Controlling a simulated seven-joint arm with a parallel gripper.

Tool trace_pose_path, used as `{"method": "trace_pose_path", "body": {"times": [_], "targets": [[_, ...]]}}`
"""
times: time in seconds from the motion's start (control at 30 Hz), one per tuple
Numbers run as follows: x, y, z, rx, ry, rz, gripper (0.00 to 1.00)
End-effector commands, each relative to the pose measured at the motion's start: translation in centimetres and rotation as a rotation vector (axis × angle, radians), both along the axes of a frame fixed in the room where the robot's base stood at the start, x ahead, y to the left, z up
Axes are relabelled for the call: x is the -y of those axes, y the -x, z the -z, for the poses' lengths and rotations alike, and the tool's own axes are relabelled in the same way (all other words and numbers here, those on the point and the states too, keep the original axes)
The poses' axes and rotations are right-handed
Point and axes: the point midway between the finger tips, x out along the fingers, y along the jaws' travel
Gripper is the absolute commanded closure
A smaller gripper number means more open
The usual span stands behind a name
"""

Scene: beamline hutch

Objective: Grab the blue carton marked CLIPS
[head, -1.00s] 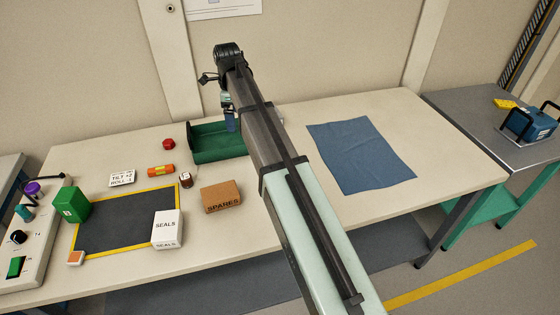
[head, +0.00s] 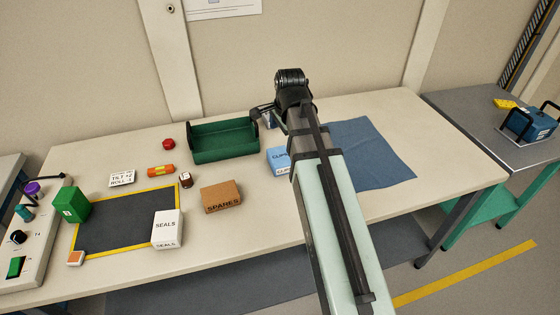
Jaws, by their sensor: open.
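The light blue carton marked CLIPS (head: 277,160) sits on the bench to the right of the green tray. Its right part is hidden behind my arm. My gripper (head: 270,123) shows in part beyond the carton, near the tray's right end, and is open. It looks apart from the carton; its exact height and the fingertips are hard to make out behind my arm.
An open green tray (head: 226,157) stands left of the carton. A brown SPARES box (head: 221,196), a white SEALS box (head: 167,229) and a green box (head: 71,204) stand further left. A blue cloth (head: 375,155) lies flat on the right.

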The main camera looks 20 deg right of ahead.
Motion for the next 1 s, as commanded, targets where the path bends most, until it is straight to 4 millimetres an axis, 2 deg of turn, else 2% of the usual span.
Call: {"method": "trace_pose_path", "body": {"times": [0.03, 0.13, 0.6, 0.8, 1.0], "targets": [[-0.1, 0.6, 0.2, 0.016, 0.021, -0.085, 0.0], [-0.2, 0.9, 0.3, 0.045, 0.071, -0.267, 0.0], [-0.3, -0.6, -0.3, 0.14, 0.347, -1.068, 0.0], [-0.3, -0.8, -0.3, 0.141, 0.414, -1.256, 0.0], [-0.3, -1.0, 0.3, 0.138, 0.429, -1.308, 0.0]]}}
